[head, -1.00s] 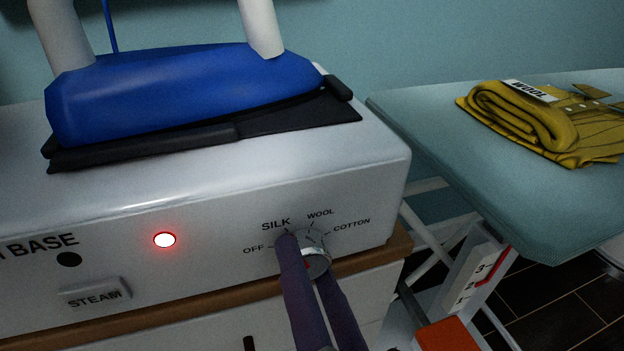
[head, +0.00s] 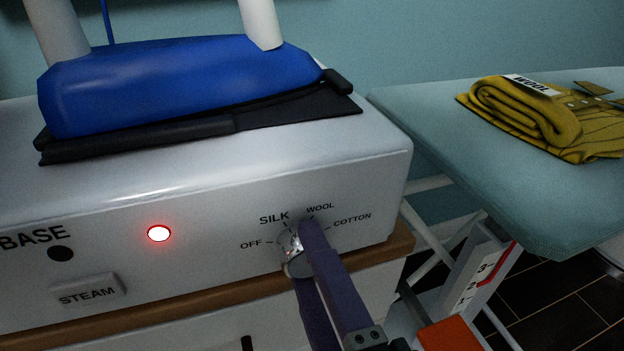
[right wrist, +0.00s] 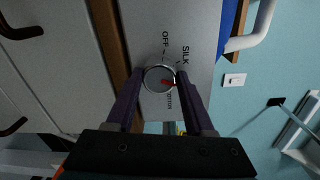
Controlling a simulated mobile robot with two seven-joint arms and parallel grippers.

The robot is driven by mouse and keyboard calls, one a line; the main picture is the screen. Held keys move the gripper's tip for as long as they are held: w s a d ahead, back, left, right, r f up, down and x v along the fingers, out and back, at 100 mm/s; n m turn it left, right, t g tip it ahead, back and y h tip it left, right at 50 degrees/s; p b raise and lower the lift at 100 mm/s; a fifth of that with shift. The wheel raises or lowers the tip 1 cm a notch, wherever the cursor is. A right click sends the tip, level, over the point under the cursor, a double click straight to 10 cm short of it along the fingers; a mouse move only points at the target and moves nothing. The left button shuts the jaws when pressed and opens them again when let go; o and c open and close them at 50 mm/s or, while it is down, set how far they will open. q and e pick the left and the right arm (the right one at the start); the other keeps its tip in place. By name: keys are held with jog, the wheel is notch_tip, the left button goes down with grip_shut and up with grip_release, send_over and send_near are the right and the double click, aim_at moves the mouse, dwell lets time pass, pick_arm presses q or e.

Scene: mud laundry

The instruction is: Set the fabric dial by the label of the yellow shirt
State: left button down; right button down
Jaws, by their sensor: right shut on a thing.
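The folded yellow shirt (head: 530,115) lies on the ironing board, its white label (head: 533,85) reading WOOL. The round fabric dial (head: 290,245) is on the front of the white steam base, with OFF, SILK, WOOL and COTTON around it. My right gripper (head: 302,248) is shut on the dial, one finger on each side, the upper fingertip just below WOOL. In the right wrist view the dial (right wrist: 158,78) sits between the fingertips. Its red mark (right wrist: 168,83) points right, past SILK, toward the finger; that finger hides the WOOL word there. My left gripper is not in view.
A blue iron (head: 185,85) rests on a black plate on top of the white base (head: 200,190). A lit red lamp (head: 159,233) and a STEAM button (head: 88,292) are left of the dial. The pale ironing board (head: 440,130) stands to the right.

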jog(key=shift+m, duration=0.3)
dwell(0.4)
jog(key=shift+c, duration=1.4)
grip_release()
jog(key=v, duration=1)
jog(key=shift+r, duration=0.1)
